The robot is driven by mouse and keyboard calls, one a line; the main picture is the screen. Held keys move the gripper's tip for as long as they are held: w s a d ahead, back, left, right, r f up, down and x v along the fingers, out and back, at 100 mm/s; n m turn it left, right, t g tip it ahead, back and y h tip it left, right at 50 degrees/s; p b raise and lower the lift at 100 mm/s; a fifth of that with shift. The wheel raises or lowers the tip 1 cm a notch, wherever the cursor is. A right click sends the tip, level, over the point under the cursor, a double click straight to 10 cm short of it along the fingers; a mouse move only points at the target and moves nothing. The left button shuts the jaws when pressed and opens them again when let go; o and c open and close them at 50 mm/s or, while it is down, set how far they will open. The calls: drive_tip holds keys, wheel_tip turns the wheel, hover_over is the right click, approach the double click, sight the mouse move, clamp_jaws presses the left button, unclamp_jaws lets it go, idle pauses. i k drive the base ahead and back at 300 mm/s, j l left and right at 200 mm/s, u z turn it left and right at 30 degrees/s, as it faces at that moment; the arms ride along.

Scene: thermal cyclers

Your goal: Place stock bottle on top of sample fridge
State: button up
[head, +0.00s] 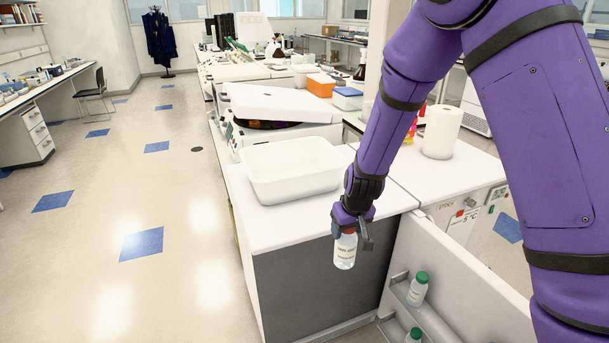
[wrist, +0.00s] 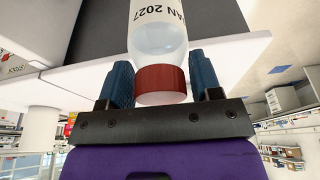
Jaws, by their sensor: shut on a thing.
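My gripper (head: 354,226) is shut on the stock bottle (head: 345,252), a clear bottle with a white label. The bottle hangs about upright in front of the dark grey face of a white-topped unit, and its base is free. In the wrist view the bottle (wrist: 158,38) has its red cap between the blue finger pads of my gripper (wrist: 163,88).
The open door (head: 455,265) carries shelves with green-capped bottles (head: 418,288). A white tub (head: 291,171) stands on the white top (head: 262,222) left of my gripper. A paper roll (head: 441,132) stands farther back at right. White surface between tub and roll is partly hidden by my arm.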

sight(306, 206)
drive_tip(key=i+j, duration=0.15)
drive_tip(key=i, duration=0.4)
drive_tip(key=i+j, duration=0.15)
drive_tip(key=i, duration=0.35)
